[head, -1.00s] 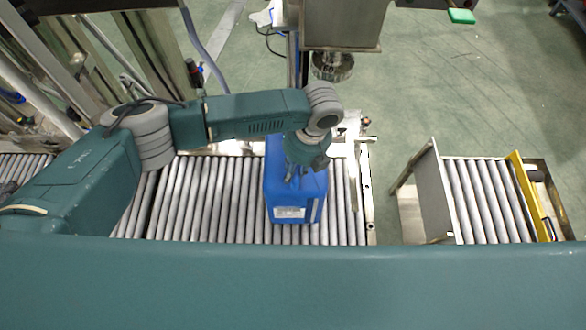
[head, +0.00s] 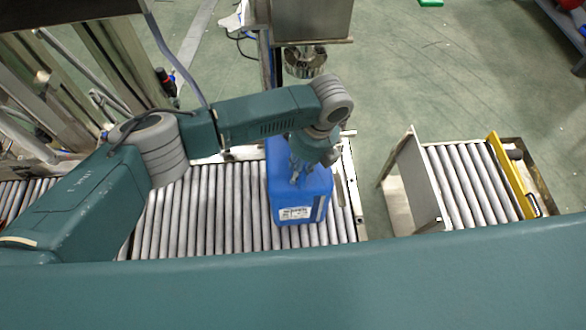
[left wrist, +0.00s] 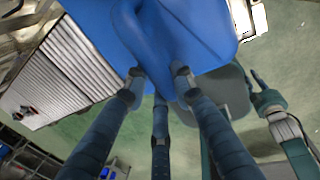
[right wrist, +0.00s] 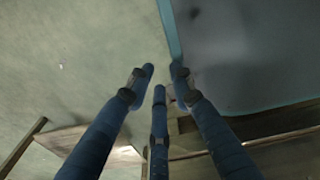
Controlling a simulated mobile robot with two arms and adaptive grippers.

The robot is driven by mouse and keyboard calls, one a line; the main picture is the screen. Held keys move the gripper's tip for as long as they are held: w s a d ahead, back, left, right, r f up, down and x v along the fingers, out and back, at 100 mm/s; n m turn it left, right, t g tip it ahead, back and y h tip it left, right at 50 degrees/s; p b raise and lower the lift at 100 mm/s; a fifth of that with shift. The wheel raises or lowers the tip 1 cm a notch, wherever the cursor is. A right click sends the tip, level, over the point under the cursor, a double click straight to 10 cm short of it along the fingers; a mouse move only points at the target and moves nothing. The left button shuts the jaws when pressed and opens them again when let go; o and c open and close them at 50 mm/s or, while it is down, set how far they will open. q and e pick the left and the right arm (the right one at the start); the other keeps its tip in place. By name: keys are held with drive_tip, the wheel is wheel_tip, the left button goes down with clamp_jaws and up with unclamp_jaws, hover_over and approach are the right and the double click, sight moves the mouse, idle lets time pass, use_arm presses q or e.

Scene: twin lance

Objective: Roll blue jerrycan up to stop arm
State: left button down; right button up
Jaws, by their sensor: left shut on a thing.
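The blue jerrycan (head: 284,205) stands upright on the roller conveyor (head: 190,215), near its right end, label side toward me. My left gripper (head: 297,177) reaches down onto its top. In the left wrist view my left gripper's fingers (left wrist: 158,82) close around the blue handle of the jerrycan (left wrist: 90,25). A narrow strip of rollers shows between the jerrycan and the metal end rail (head: 354,195). I cannot tell which metal part there is the stop arm. My right gripper (right wrist: 160,82) shows only in the right wrist view, open and empty, its fingers apart.
Past a floor gap on the right stands a second short roller section (head: 475,180) with an upright metal plate (head: 418,180) and a yellow bar (head: 514,175). A metal filling head (head: 304,60) hangs behind the jerrycan. Rollers left of the jerrycan are clear.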

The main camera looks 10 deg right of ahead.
use_arm(q)
drive_tip(key=shift+d+f+b, duration=0.2)
drive_tip(key=shift+d+b, duration=0.25)
drive_tip(key=shift+d, duration=0.25)
use_arm(e)
drive_tip(key=shift+a+f, duration=0.15)
drive_tip(key=shift+f, duration=0.35)
use_arm(q)
drive_tip(key=shift+d, duration=0.2)
use_arm(e)
drive_tip(key=shift+a+f, duration=0.2)
drive_tip(key=shift+a, duration=0.05)
use_arm(q)
drive_tip(key=shift+d, duration=0.25)
use_arm(e)
drive_tip(key=shift+f, duration=0.1)
use_arm(q)
drive_tip(key=shift+s+d, duration=0.1)
use_arm(e)
drive_tip(key=shift+w, duration=0.25)
use_arm(q)
drive_tip(key=c, duration=1.2)
unclamp_jaws()
drive_tip(key=shift+o, duration=0.2)
drive_tip(key=shift+d, duration=0.1)
use_arm(e)
drive_tip(key=shift+w+d, duration=0.1)
drive_tip(key=shift+d, duration=0.05)
